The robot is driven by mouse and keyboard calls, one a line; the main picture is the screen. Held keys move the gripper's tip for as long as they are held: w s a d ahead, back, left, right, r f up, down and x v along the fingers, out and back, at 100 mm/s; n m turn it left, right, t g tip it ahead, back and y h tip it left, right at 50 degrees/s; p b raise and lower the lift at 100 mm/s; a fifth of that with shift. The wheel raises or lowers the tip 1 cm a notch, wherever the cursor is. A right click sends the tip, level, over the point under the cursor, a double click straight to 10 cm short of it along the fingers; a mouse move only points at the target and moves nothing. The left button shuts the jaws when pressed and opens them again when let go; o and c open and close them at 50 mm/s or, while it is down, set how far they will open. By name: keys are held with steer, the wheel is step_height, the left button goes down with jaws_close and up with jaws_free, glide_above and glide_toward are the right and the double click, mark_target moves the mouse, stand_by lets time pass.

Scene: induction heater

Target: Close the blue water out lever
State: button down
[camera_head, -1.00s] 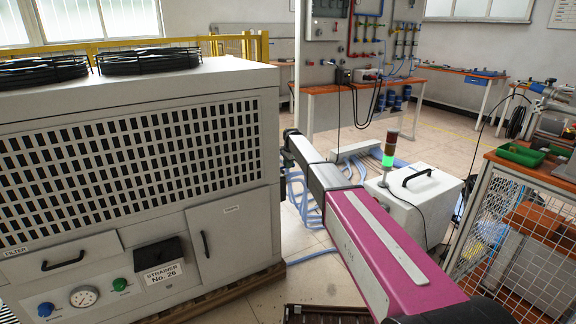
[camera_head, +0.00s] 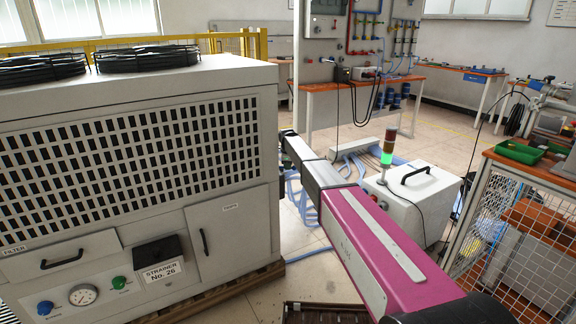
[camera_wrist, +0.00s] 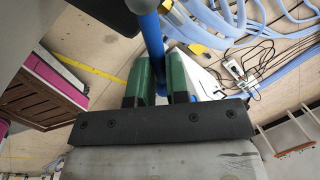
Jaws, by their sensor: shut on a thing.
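The blue lever (camera_wrist: 151,35) shows in the wrist view as a slim blue bar running from the top edge down between the green fingers. My gripper (camera_wrist: 161,78), with green finger pads on a black plate, is shut on the blue lever. The valve body that the lever belongs to cannot be made out. In the head view my pink and grey arm reaches past the right side of the grey machine, and the lever and my gripper are hidden there.
The grey machine (camera_head: 225,190) with its grille stands close on the left of my arm. A white box (camera_head: 425,205) with a black handle and signal tower is on the right. Pale blue hoses (camera_head: 305,205) lie on the floor behind. A mesh-sided bench (camera_head: 510,225) stands far right.

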steer(key=shift+s+m, duration=0.45)
steer(key=shift+m, duration=0.35)
steer(key=shift+a, duration=0.1)
steer(key=c, duration=1.1)
jaws_free()
step_height(320, 180, up, 11)
steer(key=s, duration=0.2)
steer(key=shift+a+f, duration=0.2)
